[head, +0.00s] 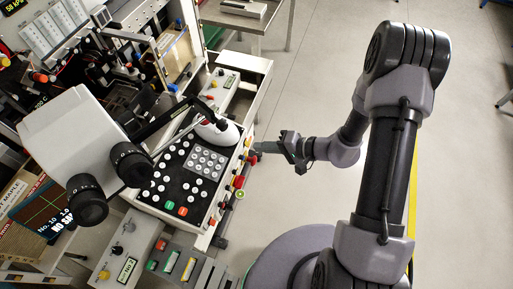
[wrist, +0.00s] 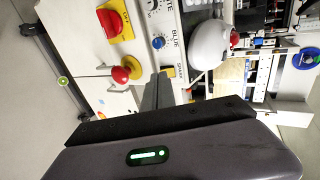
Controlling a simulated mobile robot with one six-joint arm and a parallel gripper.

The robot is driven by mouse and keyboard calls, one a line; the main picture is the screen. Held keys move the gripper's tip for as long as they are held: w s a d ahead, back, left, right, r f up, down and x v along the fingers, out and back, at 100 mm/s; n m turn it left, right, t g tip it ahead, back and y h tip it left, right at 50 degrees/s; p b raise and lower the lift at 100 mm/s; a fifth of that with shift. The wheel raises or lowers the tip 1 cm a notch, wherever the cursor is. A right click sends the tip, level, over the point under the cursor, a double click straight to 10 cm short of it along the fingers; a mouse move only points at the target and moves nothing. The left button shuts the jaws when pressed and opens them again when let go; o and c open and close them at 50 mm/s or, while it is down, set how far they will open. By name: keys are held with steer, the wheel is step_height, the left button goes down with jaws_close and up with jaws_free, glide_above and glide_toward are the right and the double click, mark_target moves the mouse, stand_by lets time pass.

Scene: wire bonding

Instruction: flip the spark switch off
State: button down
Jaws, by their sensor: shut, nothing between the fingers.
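The front panel of the bonder console shows in the wrist view, with a printed "SPARK" label (wrist: 180,72) on it. The spark switch itself is not clear; a small orange-red tip shows just right of the label, and my fingers may hide part of it. My gripper (wrist: 157,88) is shut and empty, its fingertips close to the panel beside the label. I cannot tell whether they touch it. In the head view my gripper (head: 260,148) is at the console's right edge, near the coloured controls.
A red mushroom button (wrist: 121,74) and a red knob on a yellow plate (wrist: 115,20) stick out left of my fingers. A blue knob (wrist: 158,43) sits above them. A white rounded device (wrist: 209,43) is to the right. The floor (head: 310,90) right of the console is clear.

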mark_target(246, 143)
steer(key=shift+x, duration=1.05)
steer(key=shift+a+f+b, duration=0.1)
steer(key=shift+f+b, duration=0.05)
steer(key=shift+b, duration=0.6)
steer(key=shift+a+r, duration=0.15)
steer(key=shift+r, duration=0.6)
